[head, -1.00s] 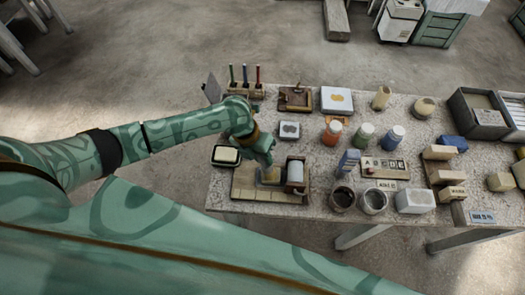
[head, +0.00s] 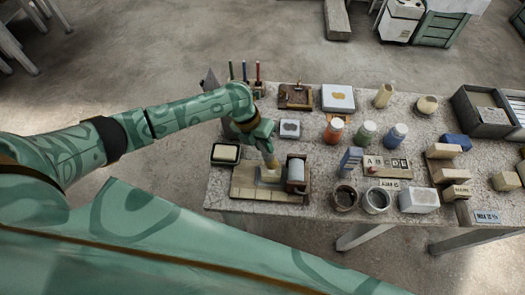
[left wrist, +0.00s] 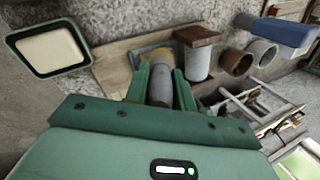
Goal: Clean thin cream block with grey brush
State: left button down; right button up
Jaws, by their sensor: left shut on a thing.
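My left gripper (head: 268,152) is shut on an upright grey cylindrical thing, which looks like the grey brush (left wrist: 160,82). It is over the wooden board (head: 243,184) at the table's front left. A yellowish and grey patch (head: 270,179) lies under the brush; I cannot tell whether the brush touches it. A cream block (head: 226,153) lies in a dark tray left of the board, and the tray shows in the left wrist view too (left wrist: 48,48). I cannot tell whether this is the thin cream block or whether it is under the brush. My right gripper is not in view.
A pale roller (head: 296,170) stands at the board's right end, close to my gripper. Several tan blocks (head: 444,151) lie at the right. The pen stand (head: 245,88) is behind my arm.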

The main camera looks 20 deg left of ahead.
pick_arm(q)
jog(key=shift+a+f, duration=0.1)
jog(key=shift+f, duration=0.05)
jog(key=shift+s+d+p, duration=0.25)
jog(key=shift+s+p, duration=0.4)
jog(key=shift+s, duration=0.15)
jog(key=shift+s+f, duration=0.15)
jog(key=shift+s, duration=0.15)
jog(key=shift+w+a+b, duration=0.25)
jog(key=shift+w+b, duration=0.25)
jog(key=shift+w, duration=0.65)
jog(key=shift+r, duration=0.2)
